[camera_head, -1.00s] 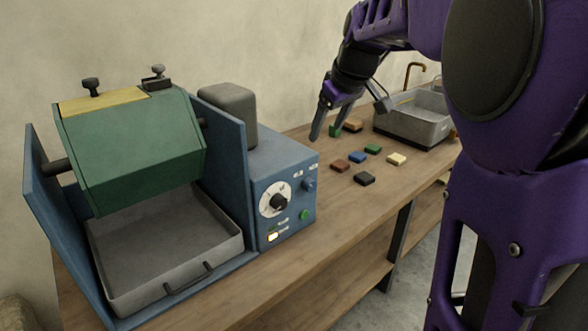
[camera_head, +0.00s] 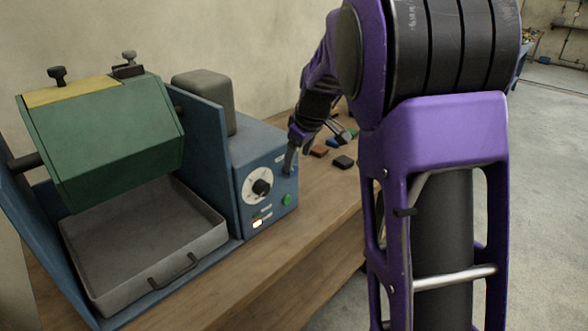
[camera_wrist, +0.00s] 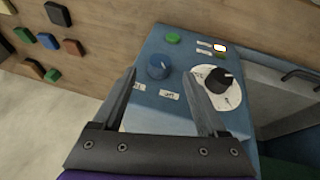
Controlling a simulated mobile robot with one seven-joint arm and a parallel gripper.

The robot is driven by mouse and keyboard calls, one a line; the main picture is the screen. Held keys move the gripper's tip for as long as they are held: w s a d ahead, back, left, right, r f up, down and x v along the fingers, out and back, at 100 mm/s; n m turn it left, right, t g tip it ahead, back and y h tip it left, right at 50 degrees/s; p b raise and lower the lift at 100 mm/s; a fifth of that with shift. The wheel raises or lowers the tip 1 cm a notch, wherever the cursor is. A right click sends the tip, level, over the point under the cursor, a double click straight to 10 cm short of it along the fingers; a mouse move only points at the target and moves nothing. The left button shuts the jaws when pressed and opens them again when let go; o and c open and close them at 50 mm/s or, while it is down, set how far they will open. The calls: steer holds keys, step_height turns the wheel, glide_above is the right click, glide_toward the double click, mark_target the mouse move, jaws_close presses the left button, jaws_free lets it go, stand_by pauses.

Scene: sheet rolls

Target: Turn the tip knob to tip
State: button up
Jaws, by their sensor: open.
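The blue control box (camera_head: 266,205) has a small blue knob (camera_wrist: 158,67), with two small labels beside it that I cannot read; it looks like the tip knob. In the head view my gripper hides this knob. A larger black knob (camera_head: 261,187) on a white dial sits on the same panel and also shows in the wrist view (camera_wrist: 219,81). My gripper (camera_wrist: 160,74) is open and empty. In the wrist view its fingertips lie on either side of the blue knob; contact cannot be told. In the head view my gripper (camera_head: 288,170) is at the panel's upper right.
A green tumbling drum (camera_head: 105,140) hangs above a grey tray (camera_head: 140,240) left of the box. A green button (camera_head: 287,200) and a lit switch (camera_head: 257,224) are on the panel. Several coloured blocks (camera_head: 343,162) lie on the wooden bench behind my gripper.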

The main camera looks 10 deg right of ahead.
mark_target(294, 168)
steer(key=x, duration=0.5)
steer(key=shift+w+f, duration=0.1)
steer(key=shift+f, duration=0.05)
jaws_close()
